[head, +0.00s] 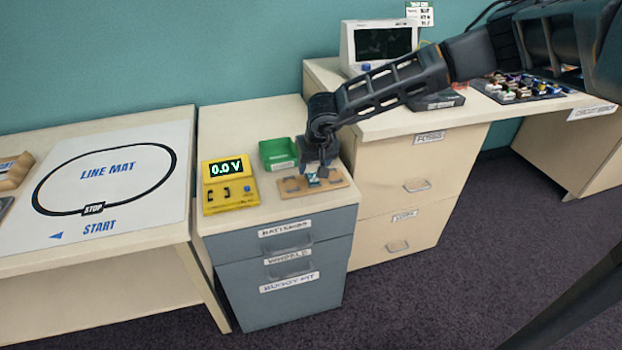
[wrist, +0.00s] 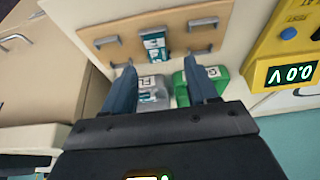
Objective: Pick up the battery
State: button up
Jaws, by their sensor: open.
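A teal-and-white battery (wrist: 155,45) sits at the middle of a wooden board (wrist: 95,30) with metal clips, in the wrist view. In the head view the board (head: 292,193) lies on the blue-grey drawer cabinet, and the battery (head: 312,179) is partly hidden by my gripper. My gripper (head: 318,174) is over the board and points down. In the wrist view its fingers (wrist: 160,60) are apart, one on each side of the battery's near end. Nothing is held between them. I cannot tell the exact height of the fingertips above the board.
A green tray (head: 277,152) stands behind the board, with a grey labelled container (wrist: 150,84) beside it. A yellow meter (head: 229,190) reading 0.0 V stands left of the board. The line mat table (head: 110,175) is at left, and a taller desk (head: 400,122) at right.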

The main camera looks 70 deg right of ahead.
aim_at(312, 176)
jog(key=shift+s+p+x, duration=0.15)
jog(key=shift+p+x, duration=0.05)
jog(key=shift+x, duration=1)
jog(key=shift+s+p+x, duration=0.1)
jog(key=shift+p+x, duration=0.05)
jog(key=shift+x, duration=1.1)
jog(key=shift+a+f, duration=0.1)
grip_shut()
